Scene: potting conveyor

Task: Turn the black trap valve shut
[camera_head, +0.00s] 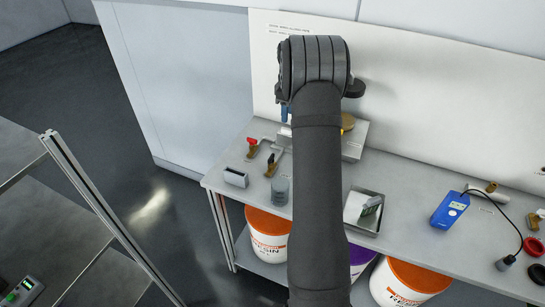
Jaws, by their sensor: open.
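My dark grey arm runs up the middle of the view, and its wrist end is in front of the white back panel. The arm hides my gripper's fingers. A small brass fitting with a dark handle (271,164) is on the bench left of the arm. Behind it is a brass valve with a red handle (251,147). I cannot tell for certain whether the dark-handled fitting is the black trap valve, nor how far its handle is turned. The area behind the arm is hidden.
A grey cup (280,190) and a small box (236,177) stand on the bench (405,205). Right of the arm are a metal tray (351,222), a blue meter (450,209) with a cable, and red and black round parts.

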